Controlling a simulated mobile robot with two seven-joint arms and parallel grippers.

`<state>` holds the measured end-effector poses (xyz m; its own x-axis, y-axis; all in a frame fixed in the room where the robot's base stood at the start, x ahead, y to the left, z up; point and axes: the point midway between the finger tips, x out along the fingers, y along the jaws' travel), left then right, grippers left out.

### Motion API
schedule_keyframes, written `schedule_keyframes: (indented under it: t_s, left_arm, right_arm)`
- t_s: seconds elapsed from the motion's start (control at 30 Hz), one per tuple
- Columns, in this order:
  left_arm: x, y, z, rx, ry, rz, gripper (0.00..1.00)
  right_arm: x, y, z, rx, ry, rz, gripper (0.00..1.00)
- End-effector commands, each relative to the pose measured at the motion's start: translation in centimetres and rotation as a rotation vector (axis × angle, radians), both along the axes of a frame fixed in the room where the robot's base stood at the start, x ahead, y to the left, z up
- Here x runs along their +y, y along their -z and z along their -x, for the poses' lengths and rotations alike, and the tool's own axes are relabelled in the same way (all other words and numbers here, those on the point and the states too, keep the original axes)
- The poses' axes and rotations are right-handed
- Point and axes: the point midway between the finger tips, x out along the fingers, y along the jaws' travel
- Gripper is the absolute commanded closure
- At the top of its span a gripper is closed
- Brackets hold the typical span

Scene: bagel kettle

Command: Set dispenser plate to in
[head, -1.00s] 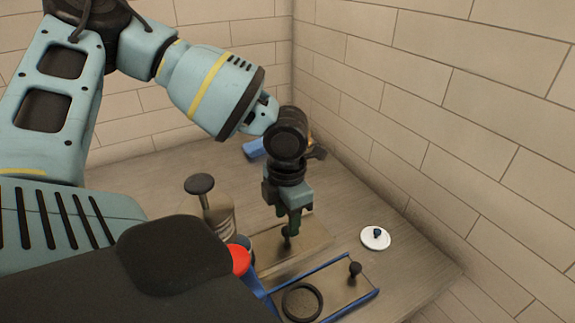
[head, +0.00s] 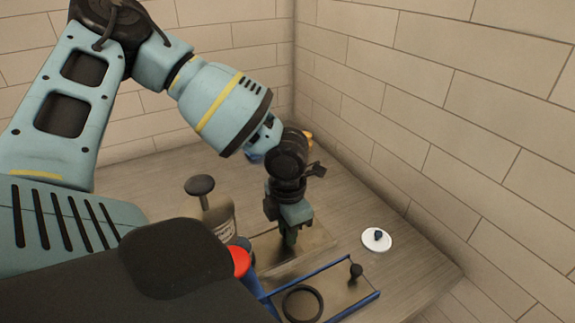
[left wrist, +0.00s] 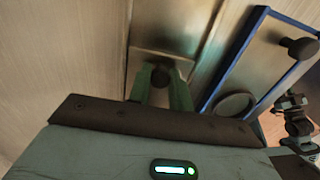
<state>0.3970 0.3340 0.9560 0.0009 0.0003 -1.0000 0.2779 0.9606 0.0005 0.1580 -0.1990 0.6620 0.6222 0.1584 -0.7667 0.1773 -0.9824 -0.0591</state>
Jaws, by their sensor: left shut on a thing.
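My left gripper (head: 290,238) points down over a metal plate (head: 316,238) in the middle of the head view. In the left wrist view its two green fingers (left wrist: 162,92) stand on either side of a dark round knob (left wrist: 160,75) and are shut on it. The metal plate (left wrist: 165,40) extends beyond the knob there. To its right is a blue-railed metal tray (head: 335,292) with a dark ring (head: 302,303) and a second dark knob (head: 356,271). Which of these is the dispenser plate I cannot tell for sure. My right gripper is not in the head view.
A jar-like container (head: 219,218) with a dark knob on top stands left of the gripper. A white disc with a small dark knob (head: 376,240) lies at the right, near the brick wall (head: 440,110). The table (head: 355,205) is clear behind the disc.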

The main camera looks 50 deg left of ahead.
Motion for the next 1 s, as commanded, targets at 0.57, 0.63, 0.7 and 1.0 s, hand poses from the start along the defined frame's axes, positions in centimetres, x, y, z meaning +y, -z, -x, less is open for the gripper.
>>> schedule_keyframes:
  t_s: [0.57,0.63,0.7,1.0]
  left_arm:
    - [1.1,-0.1,3.7,0.002,0.0,-0.002,1.0]
    - [1.1,0.0,3.7,0.003,0.0,-0.003,1.0]
    - [1.1,0.0,3.7,0.005,0.0,-0.004,1.0]
    - [1.1,0.0,3.7,0.004,0.0,-0.001,0.58]
  right_arm:
    - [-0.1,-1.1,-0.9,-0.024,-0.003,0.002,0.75]
    - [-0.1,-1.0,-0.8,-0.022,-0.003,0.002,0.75]
    - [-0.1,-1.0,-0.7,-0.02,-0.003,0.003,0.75]
    - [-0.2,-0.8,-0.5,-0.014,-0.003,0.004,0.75]
